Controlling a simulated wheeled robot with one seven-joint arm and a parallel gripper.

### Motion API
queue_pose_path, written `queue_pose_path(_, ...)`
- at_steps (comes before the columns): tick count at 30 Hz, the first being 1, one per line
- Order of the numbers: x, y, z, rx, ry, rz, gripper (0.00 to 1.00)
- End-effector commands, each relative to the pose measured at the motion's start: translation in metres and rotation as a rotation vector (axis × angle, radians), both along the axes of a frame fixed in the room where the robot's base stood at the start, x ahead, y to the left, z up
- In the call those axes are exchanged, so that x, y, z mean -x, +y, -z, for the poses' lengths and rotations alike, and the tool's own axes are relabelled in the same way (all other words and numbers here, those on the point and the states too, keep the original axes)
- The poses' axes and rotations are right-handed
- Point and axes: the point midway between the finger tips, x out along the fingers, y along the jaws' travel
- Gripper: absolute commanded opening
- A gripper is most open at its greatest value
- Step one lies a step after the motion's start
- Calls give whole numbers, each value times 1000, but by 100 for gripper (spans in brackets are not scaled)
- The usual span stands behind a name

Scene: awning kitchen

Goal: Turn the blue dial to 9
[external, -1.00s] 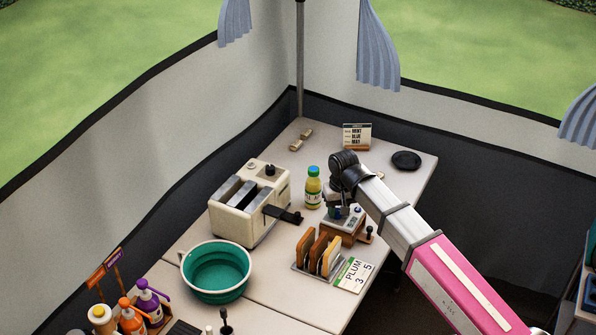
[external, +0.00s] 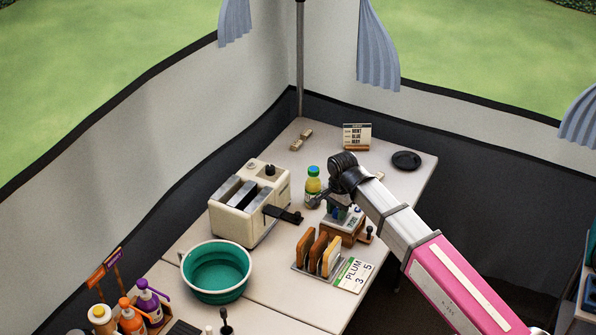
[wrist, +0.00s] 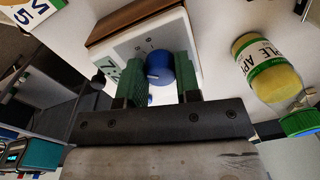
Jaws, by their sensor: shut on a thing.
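The blue dial (wrist: 159,68) is on the pale face of a small box with a wooden edge (wrist: 150,38). In the wrist view the dial is between the green finger pads of my gripper (wrist: 157,76), which is shut on it. Small marks surround the dial, but its pointer setting is not readable. A partly covered display with a 7 (wrist: 109,70) is left of the dial. In the external view the box (external: 345,235) stands on the table, and my gripper (external: 337,205) is over it, mostly hidden by my wrist.
A juice bottle (external: 313,187) stands close left of my gripper. A toast rack (external: 318,255) and a PLUM 3 5 card (external: 353,274) are in front of the box. A toaster (external: 245,207) and a teal bowl (external: 217,272) are further left. A black disc (external: 407,160) lies behind.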

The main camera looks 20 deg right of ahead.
Motion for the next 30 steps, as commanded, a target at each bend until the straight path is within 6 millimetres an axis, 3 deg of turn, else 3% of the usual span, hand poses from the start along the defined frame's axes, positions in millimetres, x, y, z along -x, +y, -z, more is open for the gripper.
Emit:
queue_pose_path(18, -2, 1, -1, -1, -1, 568, 7)
queue_pose_path(30, -2, 1, -1, -1, -2, 799, 7)
